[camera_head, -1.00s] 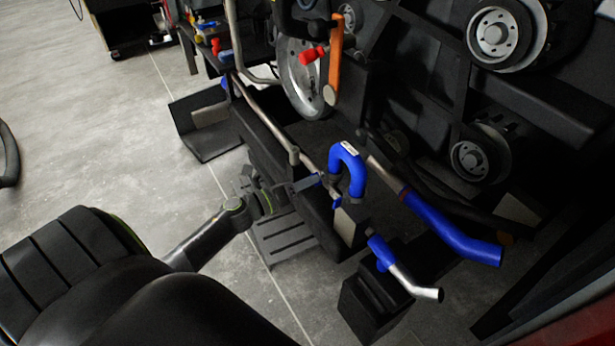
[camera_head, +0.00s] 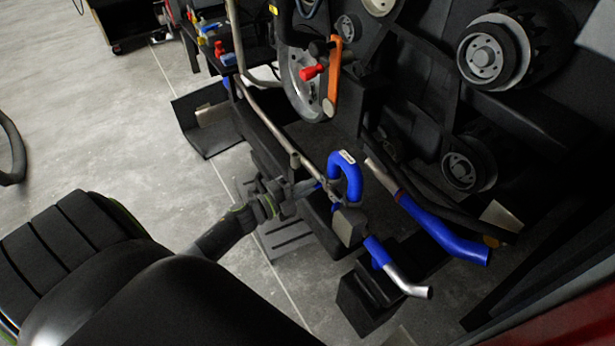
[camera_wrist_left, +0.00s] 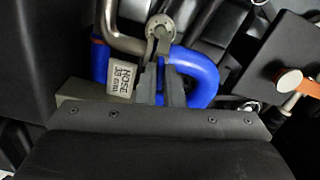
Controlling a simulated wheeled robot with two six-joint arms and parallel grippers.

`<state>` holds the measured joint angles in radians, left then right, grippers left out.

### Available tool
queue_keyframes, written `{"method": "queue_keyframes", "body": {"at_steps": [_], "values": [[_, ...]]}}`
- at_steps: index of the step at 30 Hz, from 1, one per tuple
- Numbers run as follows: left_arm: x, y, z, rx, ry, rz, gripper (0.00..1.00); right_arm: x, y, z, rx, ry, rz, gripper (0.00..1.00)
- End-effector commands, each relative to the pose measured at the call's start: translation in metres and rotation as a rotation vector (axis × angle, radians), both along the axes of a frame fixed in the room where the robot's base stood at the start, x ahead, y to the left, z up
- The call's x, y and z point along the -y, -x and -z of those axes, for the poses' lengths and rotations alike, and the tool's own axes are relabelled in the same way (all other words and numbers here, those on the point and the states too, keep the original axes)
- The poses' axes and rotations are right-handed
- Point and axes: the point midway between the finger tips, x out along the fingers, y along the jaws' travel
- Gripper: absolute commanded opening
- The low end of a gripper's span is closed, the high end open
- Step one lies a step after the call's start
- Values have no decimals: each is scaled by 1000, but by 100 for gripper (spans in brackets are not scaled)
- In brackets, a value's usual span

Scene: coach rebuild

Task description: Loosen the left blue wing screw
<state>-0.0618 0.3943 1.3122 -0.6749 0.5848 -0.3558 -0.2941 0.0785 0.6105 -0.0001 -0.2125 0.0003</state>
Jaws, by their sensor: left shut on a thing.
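My left gripper (camera_head: 308,187) reaches in from the left to the metal pipe beside the bent blue hose (camera_head: 347,172). Its fingers (camera_wrist_left: 158,62) are close together, shut on the small left blue wing screw (camera_wrist_left: 160,72), which is mostly hidden by them. Just past the fingertips is the round grey pipe end (camera_wrist_left: 163,27). In the left wrist view the blue hose (camera_wrist_left: 205,75) curves around the right of the fingers. A second blue piece (camera_head: 377,252) sits at the upper end of a short silver pipe (camera_head: 408,283). My right gripper is not in view.
A long blue hose (camera_head: 445,235) lies to the right. An orange lever (camera_head: 334,75) with a red knob (camera_head: 312,72) stands above. Pulleys (camera_head: 487,55) fill the upper right.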

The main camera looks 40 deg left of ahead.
Motion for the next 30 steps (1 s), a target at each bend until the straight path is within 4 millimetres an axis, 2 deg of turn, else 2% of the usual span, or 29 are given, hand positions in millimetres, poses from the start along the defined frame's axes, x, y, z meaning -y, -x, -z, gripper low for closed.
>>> {"method": "queue_keyframes", "body": {"at_steps": [1,9,30], "values": [[0,-1,-4,-17,44,-2,0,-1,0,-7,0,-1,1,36],[0,-1,-3,-115,279,-1,0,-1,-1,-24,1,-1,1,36],[1,0,0,-364,880,-1,0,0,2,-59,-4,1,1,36]]}}
